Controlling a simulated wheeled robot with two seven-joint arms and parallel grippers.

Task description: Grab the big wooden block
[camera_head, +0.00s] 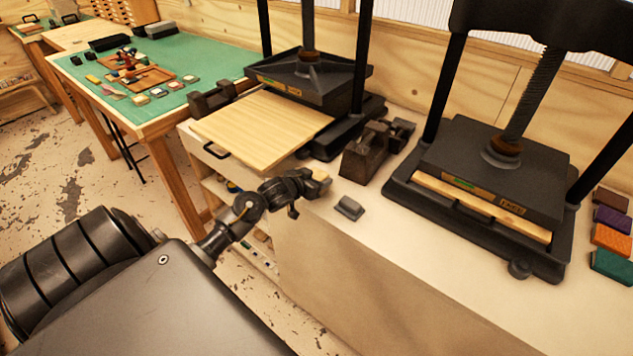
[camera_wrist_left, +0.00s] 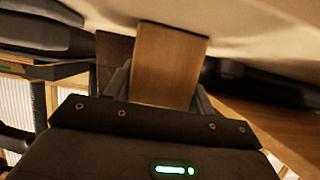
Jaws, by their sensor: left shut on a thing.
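My left gripper (camera_head: 308,187) is at the front edge of the pale counter, left of a small grey block. It is shut on a wooden block (camera_wrist_left: 168,65), which stands out between the two fingers in the left wrist view. In the head view only a small tan part of the block (camera_head: 318,178) shows at the gripper's tip; the gripper hides the rest. I cannot tell whether the block touches the counter. My right gripper is not in view.
The small grey block (camera_head: 349,208) lies on the counter (camera_head: 400,275). Two black presses (camera_head: 312,78) and (camera_head: 497,175) stand behind; a wooden board (camera_head: 262,128) juts from the left one. Dark metal pieces (camera_head: 370,150) stand between them. Coloured blocks (camera_head: 611,238) lie far right.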

